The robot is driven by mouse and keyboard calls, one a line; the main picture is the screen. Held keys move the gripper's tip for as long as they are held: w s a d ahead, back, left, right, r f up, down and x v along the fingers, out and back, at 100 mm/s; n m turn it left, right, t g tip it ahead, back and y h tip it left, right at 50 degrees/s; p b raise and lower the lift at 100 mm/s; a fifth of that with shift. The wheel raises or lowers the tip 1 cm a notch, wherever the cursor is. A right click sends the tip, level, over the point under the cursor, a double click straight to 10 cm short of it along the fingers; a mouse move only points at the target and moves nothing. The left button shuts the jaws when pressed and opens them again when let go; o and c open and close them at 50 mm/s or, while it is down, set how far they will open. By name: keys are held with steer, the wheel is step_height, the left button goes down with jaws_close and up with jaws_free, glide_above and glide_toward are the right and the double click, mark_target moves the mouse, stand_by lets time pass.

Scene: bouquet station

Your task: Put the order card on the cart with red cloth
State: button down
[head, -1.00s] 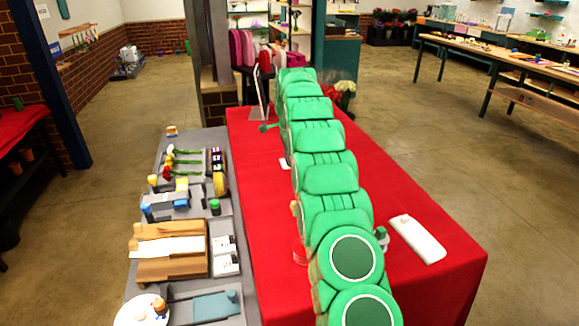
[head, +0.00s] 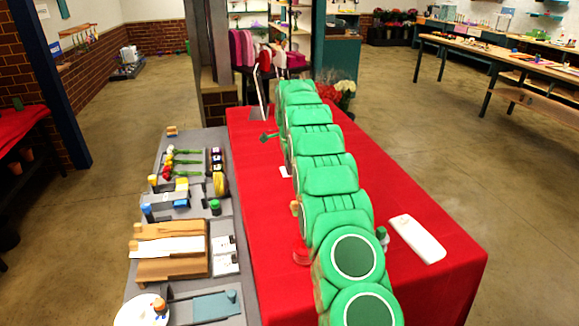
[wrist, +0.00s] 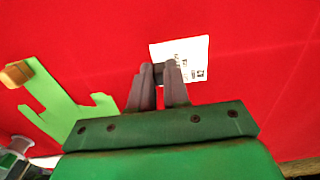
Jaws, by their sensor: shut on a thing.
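The order card (wrist: 181,57) is a white sheet with small dark print. In the wrist view it is between and beyond the fingertips of my gripper (wrist: 160,72), which is shut on its near edge. Red cloth fills the view behind it; I cannot tell whether the card touches the cloth. In the head view a small white piece (head: 285,171), probably the card, shows at the left edge of my green arm. The arm hides the gripper there. The cart with red cloth (head: 420,215) lies under the arm.
A white slab (head: 417,239) lies on the cloth at the right, and a red roll (head: 301,252) sits beside my arm. A grey table (head: 232,290) with flowers, boards and tools adjoins the cart's left side. A green piece (wrist: 58,103) shows left of the gripper.

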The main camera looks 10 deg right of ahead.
steer(key=shift+f, duration=0.15)
steer(key=c, duration=1.1)
jaws_free()
steer(key=shift+r, duration=3.95)
